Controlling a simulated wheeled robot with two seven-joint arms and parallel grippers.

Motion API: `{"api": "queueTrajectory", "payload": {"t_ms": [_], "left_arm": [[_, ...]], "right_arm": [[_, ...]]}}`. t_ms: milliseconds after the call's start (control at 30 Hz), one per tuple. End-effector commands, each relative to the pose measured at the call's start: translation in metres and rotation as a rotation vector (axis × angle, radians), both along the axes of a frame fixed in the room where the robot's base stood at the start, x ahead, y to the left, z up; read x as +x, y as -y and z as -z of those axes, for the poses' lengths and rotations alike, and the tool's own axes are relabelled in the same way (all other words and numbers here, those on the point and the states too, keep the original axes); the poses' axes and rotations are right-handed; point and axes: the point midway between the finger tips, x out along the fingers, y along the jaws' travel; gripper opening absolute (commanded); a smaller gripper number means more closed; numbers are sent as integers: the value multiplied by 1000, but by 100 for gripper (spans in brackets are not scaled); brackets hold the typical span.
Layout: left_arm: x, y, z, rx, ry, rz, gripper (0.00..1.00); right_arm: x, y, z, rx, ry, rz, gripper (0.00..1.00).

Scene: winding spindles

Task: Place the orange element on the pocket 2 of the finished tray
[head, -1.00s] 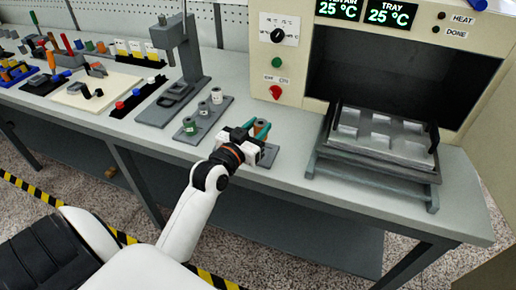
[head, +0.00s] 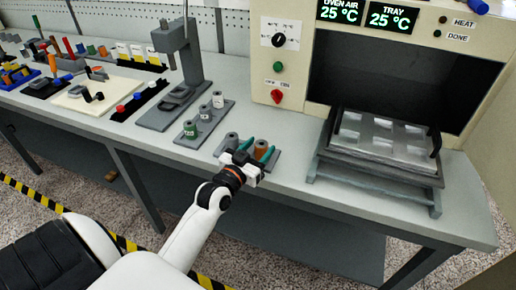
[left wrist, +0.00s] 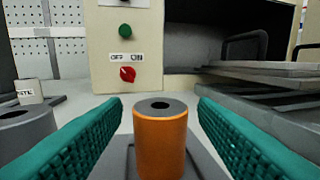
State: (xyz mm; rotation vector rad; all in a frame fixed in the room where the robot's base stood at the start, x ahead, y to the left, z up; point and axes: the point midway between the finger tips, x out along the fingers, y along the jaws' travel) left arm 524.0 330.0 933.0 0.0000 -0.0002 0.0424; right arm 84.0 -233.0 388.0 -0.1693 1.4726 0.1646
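The orange element (head: 261,149) is a short upright cylinder with a dark hole in its top. It stands on a small dark grey tray (head: 276,161) at the bench front, to the right of a grey cylinder (head: 232,140). My left gripper (head: 258,151) is around it with teal fingers. In the left wrist view the orange element (left wrist: 160,142) stands between the spread fingers (left wrist: 158,112), with a visible gap on each side. The pocket under it is hidden. No label marks the finished tray or its pocket numbers. My right gripper is not in view.
A grey tray of spools (head: 190,130) lies to the left, before a press stand (head: 186,75). The oven (head: 279,60) stands behind, with a pocketed metal tray (head: 350,148) on a rack at the right. Bare bench lies between the small tray and rack.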

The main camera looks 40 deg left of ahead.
Motion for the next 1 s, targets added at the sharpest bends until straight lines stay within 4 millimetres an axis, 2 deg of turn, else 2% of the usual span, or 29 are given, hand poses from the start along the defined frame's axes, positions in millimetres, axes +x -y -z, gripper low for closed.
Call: {"api": "queueTrajectory", "payload": {"t_ms": [367,467,800,1000], "left_arm": [[-3,0,-3,0,-1,0,55],[-17,1,-1,1,-3,0,55],[-90,4,0,1,-4,1,55],[-114,5,-2,1,-1,1,55]], "right_arm": [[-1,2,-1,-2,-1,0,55],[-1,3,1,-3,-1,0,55],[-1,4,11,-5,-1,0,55],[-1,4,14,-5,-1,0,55]]}}
